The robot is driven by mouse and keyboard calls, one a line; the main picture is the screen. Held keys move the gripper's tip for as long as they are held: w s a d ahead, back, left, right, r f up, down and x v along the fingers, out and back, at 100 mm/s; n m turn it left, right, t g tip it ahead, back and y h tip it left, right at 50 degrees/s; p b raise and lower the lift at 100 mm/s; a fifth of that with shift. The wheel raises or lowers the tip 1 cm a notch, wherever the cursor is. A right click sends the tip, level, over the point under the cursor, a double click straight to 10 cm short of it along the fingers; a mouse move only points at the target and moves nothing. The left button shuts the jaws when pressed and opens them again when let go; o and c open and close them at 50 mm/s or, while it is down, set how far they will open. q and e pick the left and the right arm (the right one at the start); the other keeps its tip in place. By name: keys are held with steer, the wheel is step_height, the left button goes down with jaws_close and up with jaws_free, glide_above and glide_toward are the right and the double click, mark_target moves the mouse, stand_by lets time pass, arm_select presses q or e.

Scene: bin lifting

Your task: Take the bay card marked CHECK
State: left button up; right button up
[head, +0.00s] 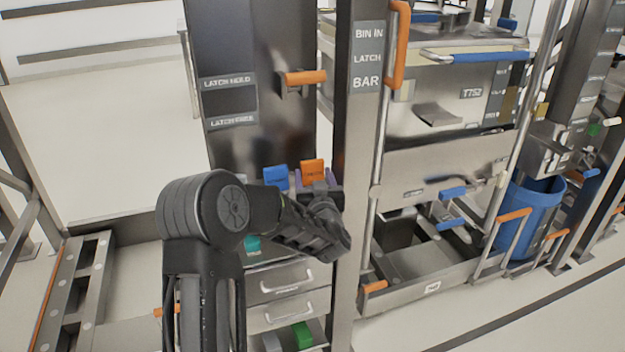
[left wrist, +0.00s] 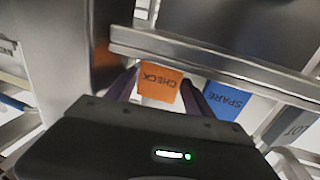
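The orange card marked CHECK (left wrist: 160,78) stands upside down in the left wrist view; the same orange card (head: 313,170) shows in the head view, on top of the drawer unit. My left gripper (head: 318,186) is at this card. In the left wrist view its two purple fingers (left wrist: 159,88) are apart, one on each side of the card, with narrow gaps that look clear. The card's lower part is hidden by the gripper. A blue card marked SPARE (left wrist: 228,101) stands beside it, also seen in the head view (head: 276,176). My right gripper is not in view.
A metal rail (left wrist: 215,62) runs close by the cards in the left wrist view. A post (head: 357,200) with a BIN IN LATCH BAR sign stands right of the gripper. Drawers (head: 280,284) lie below. A steel bin (head: 455,95) and a blue bin (head: 528,215) are at right.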

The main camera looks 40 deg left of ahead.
arm_select(q)
steer(key=c, duration=1)
steer(key=shift+d+r, duration=0.1)
steer(key=shift+r, duration=0.05)
steer(key=shift+s+d+r, duration=0.1)
steer(key=shift+r, duration=0.45)
step_height(320, 180, up, 6)
steer(key=w+d+b+v, duration=0.1)
steer(key=v, duration=0.5)
steer(key=b+v, duration=0.1)
steer(key=v, duration=0.6)
steer(key=w+d+b+v, duration=0.1)
steer(key=v, duration=0.5)
steer(key=shift+w+d+f, duration=0.1)
steer(key=shift+w+d, duration=0.05)
steer(key=shift+d, duration=0.3)
